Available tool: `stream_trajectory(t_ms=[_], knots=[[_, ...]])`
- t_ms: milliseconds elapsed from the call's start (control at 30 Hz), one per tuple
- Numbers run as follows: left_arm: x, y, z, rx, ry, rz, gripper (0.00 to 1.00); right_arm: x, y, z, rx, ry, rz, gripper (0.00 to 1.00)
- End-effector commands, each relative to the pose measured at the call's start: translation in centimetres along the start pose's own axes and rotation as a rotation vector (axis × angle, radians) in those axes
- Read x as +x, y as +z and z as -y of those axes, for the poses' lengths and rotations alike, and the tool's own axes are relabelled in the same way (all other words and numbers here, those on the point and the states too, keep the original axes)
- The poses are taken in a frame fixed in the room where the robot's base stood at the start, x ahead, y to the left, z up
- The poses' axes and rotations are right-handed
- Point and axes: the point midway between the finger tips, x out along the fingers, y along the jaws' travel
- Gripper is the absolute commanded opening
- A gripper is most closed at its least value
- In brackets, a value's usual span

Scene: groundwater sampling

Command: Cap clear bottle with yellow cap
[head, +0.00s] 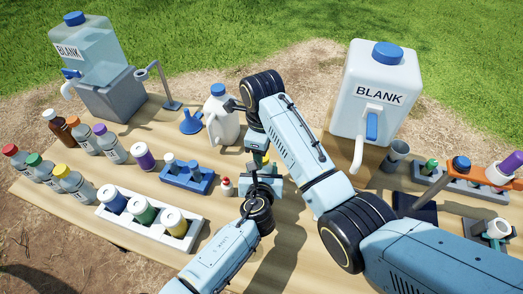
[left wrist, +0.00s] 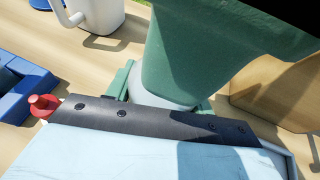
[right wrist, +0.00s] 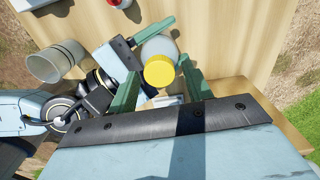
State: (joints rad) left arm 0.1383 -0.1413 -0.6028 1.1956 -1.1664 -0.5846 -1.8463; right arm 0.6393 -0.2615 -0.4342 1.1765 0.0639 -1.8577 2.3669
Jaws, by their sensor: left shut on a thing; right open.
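The yellow cap (right wrist: 159,72) sits at the mouth end of the clear bottle (right wrist: 158,46) in the right wrist view; I cannot tell how tightly it is seated. A sliver of yellow also shows in the head view (head: 260,157). My left gripper (head: 263,178) is shut on the clear bottle, whose pale body shows between its green fingers in the left wrist view (left wrist: 160,98). My right gripper (right wrist: 160,91) is open, its green fingers apart on either side of the cap. A green finger of it hides the bottle's top in the left wrist view.
A small red-topped vial (head: 226,187) and a blue rack (head: 188,181) stand left of the grippers. A white jug (head: 222,128) is behind. A BLANK carboy (head: 378,95) stands close to my right arm. A white tray of jars (head: 150,222) is front left.

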Motion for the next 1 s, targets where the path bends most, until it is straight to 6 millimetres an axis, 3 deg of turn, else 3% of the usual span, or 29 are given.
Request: stream_trajectory(t_ms=[300,733,867,1000], knots=[[0.0,-0.1,-0.1,0.0,0.001,-0.002,0.0,-3.9,0.2,-0.1,-0.005,0.001,0.005,0.54],[0.0,-0.1,-0.1,0.0,0.001,-0.001,0.0,-4.2,0.1,-0.1,-0.026,0.0,0.003,0.51],[0.0,-0.1,-0.1,0.0,0.001,-0.001,0.0,-4.3,0.2,0.0,-0.147,-0.004,0.005,0.51],[0.0,-0.1,-0.1,0.0,0.002,-0.001,0.0,-4.7,0.3,0.2,-0.399,-0.011,0.008,0.51]])
